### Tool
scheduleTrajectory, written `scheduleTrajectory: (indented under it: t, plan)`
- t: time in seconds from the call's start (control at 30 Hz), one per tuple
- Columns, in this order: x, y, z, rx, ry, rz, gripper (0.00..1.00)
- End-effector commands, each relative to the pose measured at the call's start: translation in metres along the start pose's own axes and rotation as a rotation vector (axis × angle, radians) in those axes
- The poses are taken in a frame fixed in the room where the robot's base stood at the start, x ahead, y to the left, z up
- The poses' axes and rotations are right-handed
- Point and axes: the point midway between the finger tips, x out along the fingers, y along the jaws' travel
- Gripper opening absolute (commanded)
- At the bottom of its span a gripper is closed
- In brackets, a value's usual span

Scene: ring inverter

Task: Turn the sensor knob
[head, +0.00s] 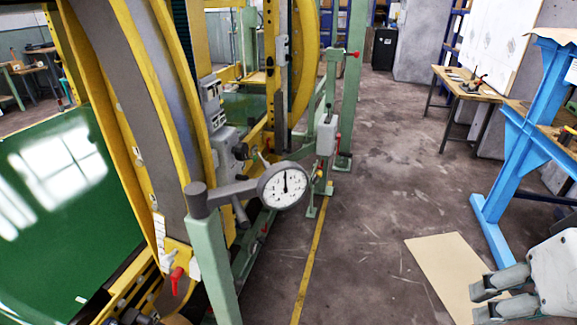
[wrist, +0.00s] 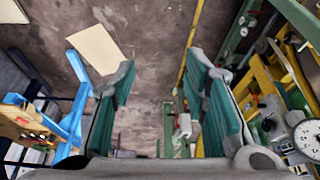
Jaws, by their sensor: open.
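A round white dial gauge (head: 285,185) with a black needle sits on a dark grey bracket on top of a green post. It also shows at the right edge of the wrist view (wrist: 308,137). Behind it, a small black knob-like part (head: 241,151) sits by a grey box on the yellow ring machine; I cannot tell whether this is the sensor knob. My gripper (head: 484,301) is at the lower right, well to the right of the gauge and apart from it. In the wrist view, its fingers (wrist: 161,72) are wide apart with nothing between them.
The yellow and grey ring machine (head: 155,110) fills the left. A red lever (head: 176,281) is low on it. A blue stand (head: 525,140) and a wooden table (head: 465,84) are at the right. A beige sheet (head: 446,268) lies on the floor. Bare floor lies between.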

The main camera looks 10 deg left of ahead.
Motion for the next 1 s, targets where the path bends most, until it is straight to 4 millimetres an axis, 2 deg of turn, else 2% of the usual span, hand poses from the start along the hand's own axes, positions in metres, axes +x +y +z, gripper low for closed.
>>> scheduleTrajectory:
  t: [0.23,0.37,0.67,1.0]
  plan:
    - [0.002,-0.001,-0.001,-0.004,-0.008,0.0,0.41]
    - [0.012,-0.006,-0.009,-0.043,-0.059,-0.002,0.41]
    - [0.072,-0.034,-0.038,-0.238,-0.291,-0.087,0.41]
    - [0.157,-0.076,-0.055,-0.435,-0.515,-0.336,0.41]
